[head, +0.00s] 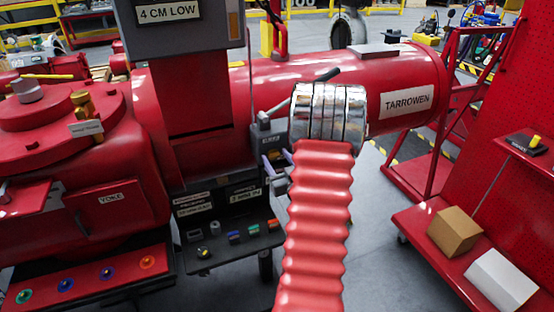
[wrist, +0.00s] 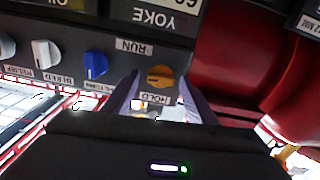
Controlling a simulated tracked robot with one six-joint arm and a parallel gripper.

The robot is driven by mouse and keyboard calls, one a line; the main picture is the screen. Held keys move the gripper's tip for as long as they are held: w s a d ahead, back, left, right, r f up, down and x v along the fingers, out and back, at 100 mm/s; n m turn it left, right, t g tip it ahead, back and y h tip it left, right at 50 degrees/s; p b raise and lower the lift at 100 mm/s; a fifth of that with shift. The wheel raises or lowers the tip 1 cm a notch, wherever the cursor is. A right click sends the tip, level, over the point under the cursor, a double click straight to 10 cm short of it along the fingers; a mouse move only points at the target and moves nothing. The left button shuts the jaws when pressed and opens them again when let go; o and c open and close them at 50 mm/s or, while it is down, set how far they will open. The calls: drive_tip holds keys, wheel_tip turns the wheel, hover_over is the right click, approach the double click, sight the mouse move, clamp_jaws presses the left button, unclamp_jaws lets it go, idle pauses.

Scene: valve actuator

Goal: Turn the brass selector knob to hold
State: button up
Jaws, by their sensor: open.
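The brass selector knob (wrist: 160,76) shows orange-yellow on a dark panel in the wrist view, which is upside down. A RUN label (wrist: 134,46) is above it in the picture and a HOLD label (wrist: 155,99) below it. Its grip bar lies roughly sideways; I cannot tell which label it points to. My gripper (wrist: 159,84) is open, with one purple finger on each side of the knob. I cannot tell whether either finger touches it.
A blue knob (wrist: 96,64) and a white knob (wrist: 45,53) sit left of the brass one in the wrist view. A red pipe (wrist: 235,60) is on the right. In the head view, a brass fitting (head: 83,103) stands on the red housing, and boxes (head: 455,230) lie on the right shelf.

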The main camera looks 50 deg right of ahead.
drive_tip(key=shift+c, duration=0.7)
drive_tip(key=c, duration=0.9)
drive_tip(key=shift+d, duration=0.15)
drive_tip(key=shift+c, duration=0.2)
